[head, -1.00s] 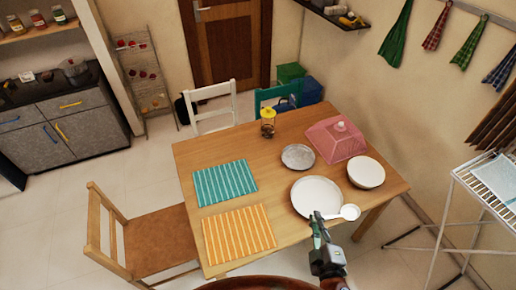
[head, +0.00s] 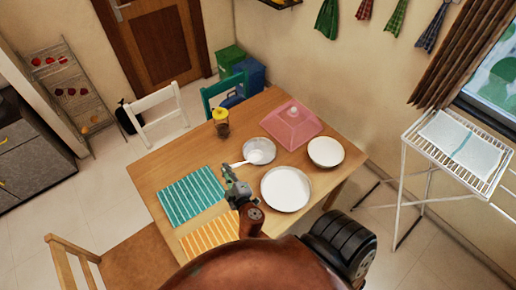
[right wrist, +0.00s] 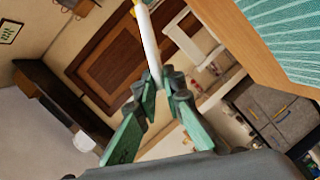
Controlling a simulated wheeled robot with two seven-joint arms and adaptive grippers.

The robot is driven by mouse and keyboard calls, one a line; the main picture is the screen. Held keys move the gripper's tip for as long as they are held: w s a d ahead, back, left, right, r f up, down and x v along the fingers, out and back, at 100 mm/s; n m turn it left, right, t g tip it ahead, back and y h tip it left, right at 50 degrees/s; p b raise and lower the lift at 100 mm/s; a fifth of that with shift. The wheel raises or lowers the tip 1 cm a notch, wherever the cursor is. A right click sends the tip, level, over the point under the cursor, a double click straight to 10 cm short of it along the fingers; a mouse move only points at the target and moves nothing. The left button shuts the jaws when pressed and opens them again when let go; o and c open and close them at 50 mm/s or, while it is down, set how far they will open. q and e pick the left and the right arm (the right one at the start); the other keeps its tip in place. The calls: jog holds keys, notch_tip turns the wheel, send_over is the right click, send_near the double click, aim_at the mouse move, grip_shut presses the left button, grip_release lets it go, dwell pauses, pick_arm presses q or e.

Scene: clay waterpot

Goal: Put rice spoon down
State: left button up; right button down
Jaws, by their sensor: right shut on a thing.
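The white rice spoon (head: 257,156) shows in the head view with its bowl over the grey metal plate (head: 268,145). I cannot tell whether it touches the plate. My right gripper (head: 230,172) is shut on the spoon's handle, above the table between the teal mat and the white plate. In the right wrist view the fingers (right wrist: 160,88) close around the white handle (right wrist: 148,38), which runs up out of the picture. My left gripper is not in view.
On the wooden table (head: 160,165) are a white plate (head: 286,188), a white bowl (head: 325,152), a pink cover (head: 291,125), a yellow-lidded jar (head: 221,122), a teal striped mat (head: 191,197) and an orange striped mat (head: 211,234). The table's far left part is clear.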

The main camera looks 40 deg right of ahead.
jog(key=shift+w+d+f+h+p, duration=0.2)
jog(key=shift+d+f, duration=0.2)
jog(key=shift+f, duration=0.2)
jog(key=shift+w+d+f+h+p, duration=0.1)
jog(key=shift+d+f+h, duration=0.1)
jog(key=shift+d+f, duration=0.3)
jog(key=shift+m, duration=0.3)
jog(key=w+d+f+b, duration=0.3)
jog(key=f, duration=0.1)
jog(key=w+d+f+b, duration=0.2)
jog(key=w+d+f, duration=0.1)
jog(key=d+f, duration=0.1)
jog(key=w+d+f+b, duration=0.3)
jog(key=f, duration=0.3)
jog(key=shift+w+d+f+b, duration=0.15)
jog(key=shift+w+b, duration=0.15)
jog(key=shift+w, duration=0.05)
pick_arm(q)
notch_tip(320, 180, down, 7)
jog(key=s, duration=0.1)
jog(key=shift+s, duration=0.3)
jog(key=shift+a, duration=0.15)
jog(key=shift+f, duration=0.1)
